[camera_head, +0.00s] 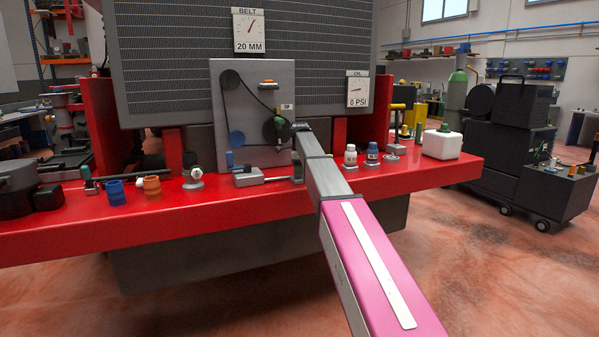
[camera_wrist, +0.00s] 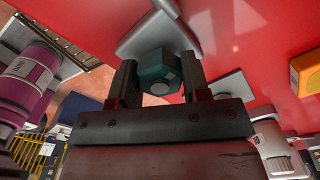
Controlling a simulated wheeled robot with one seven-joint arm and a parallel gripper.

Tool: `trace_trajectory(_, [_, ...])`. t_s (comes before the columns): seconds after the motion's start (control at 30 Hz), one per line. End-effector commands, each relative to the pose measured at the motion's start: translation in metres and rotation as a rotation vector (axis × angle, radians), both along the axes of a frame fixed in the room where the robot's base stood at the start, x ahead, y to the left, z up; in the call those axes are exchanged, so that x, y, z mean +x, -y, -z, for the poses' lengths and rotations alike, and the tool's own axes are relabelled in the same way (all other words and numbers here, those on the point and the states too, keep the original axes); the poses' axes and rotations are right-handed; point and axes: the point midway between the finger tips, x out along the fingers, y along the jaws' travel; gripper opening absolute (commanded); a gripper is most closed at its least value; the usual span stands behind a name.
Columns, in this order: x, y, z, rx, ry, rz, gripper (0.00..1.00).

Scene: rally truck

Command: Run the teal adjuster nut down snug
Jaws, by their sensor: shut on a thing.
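The teal adjuster nut (camera_wrist: 157,68) sits between the two dark fingers of my gripper (camera_wrist: 160,82) in the wrist view. The fingers are shut on its sides. Just beyond the nut is a pale grey metal part (camera_wrist: 150,36); I cannot tell whether the nut touches it. In the head view my arm reaches to the grey plate (camera_head: 227,110) with the belt and pulleys, and my gripper (camera_head: 297,165) is small and dark near its lower right edge. The nut is hard to make out there. The belt gauge (camera_head: 249,30) reads 20 MM.
A red bench (camera_head: 230,203) runs under the plate. Blue (camera_head: 116,192) and orange (camera_head: 152,188) fittings stand on its left part. White (camera_head: 350,156) and blue-labelled (camera_head: 372,155) bottles and a white canister (camera_head: 442,144) stand right of my arm. An oil gauge (camera_head: 357,90) reads 0 PSI.

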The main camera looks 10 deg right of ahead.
Motion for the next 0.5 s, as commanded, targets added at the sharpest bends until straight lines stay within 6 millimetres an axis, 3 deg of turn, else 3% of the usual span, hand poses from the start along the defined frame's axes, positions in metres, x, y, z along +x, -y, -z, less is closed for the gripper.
trace_trajectory(0.5, [0.0020, -0.0005, -0.0024, 0.002, 0.005, 0.229, 0.19])
